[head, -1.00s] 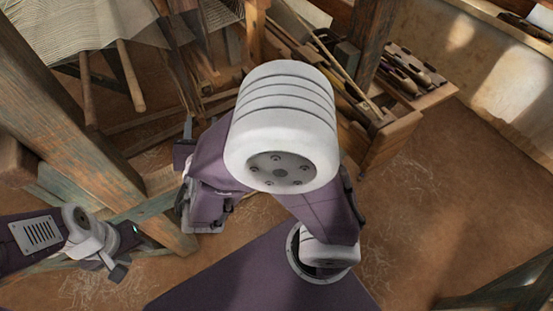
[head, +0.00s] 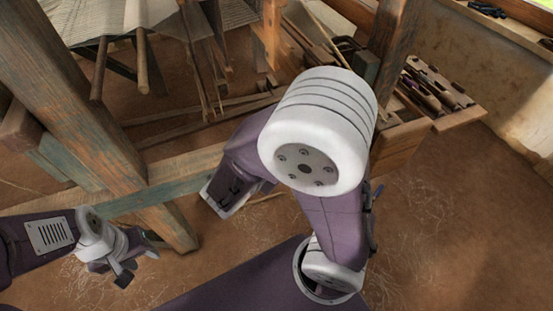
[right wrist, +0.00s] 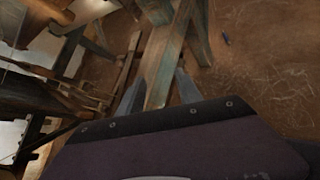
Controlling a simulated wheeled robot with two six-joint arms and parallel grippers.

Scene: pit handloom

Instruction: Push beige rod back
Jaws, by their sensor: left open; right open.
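Several pale wooden rods are in the head view, and I cannot tell which one is the beige rod. Two thick rods (head: 99,70) (head: 142,62) hang below the striped cloth (head: 90,20) at the upper left. A thin beige rod (head: 327,30) lies by the bench behind my right arm. My left gripper (head: 128,270) is low at the left, open and empty, away from these rods. My right gripper's fingers (right wrist: 157,92) are spread apart in the right wrist view, with a worn wooden beam between them in the picture. In the head view its fingertips are hidden.
A thick wooden post (head: 75,100) and a greenish crossbeam (head: 185,172) stand close to both arms. A wooden tool box (head: 455,118) with slotted tools sits at the right. The earthen floor (head: 430,215) at the lower right is mostly clear.

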